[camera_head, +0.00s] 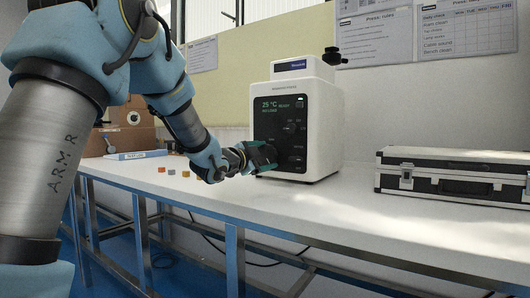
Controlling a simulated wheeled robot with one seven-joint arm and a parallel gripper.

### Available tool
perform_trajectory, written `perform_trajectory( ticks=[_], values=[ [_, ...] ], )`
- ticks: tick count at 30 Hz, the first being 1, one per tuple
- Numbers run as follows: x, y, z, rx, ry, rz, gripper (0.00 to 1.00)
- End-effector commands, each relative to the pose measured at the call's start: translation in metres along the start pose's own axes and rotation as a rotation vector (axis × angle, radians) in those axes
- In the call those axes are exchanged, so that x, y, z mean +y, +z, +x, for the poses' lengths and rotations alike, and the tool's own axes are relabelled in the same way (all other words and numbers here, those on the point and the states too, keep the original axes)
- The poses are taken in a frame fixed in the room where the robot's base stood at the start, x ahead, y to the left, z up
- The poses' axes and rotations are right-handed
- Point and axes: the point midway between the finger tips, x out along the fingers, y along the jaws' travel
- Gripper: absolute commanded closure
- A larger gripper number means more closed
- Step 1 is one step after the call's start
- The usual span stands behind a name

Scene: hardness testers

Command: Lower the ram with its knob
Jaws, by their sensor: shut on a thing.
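The white bench press (322,130) stands upright on the bench, with a dark front panel (272,118) showing a lit green readout. A small dark round control (290,128) shows on the panel, clear of my gripper. A black knob-like part (332,57) sticks up at the top right of the press. My gripper (264,155) is at the lower left of the front panel, reaching in from the left. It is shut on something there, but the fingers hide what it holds. I cannot make out the ram or tell which part is its knob.
A black and silver case (455,176) lies on the white bench (300,205) at the right. Several small coloured blocks (171,172) lie left of my gripper. Bench between press and case is clear.

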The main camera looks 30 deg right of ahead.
Motion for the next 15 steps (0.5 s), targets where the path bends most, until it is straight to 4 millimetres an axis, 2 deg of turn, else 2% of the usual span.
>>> perform_trajectory(
  ticks=[6,15],
  values=[
    [-0.0006,0.0008,-0.0006,-0.003,0.002,-0.134,0.73],
    [0.0001,0.0015,-0.0005,-0.003,0.002,-0.223,0.73]
  ],
)
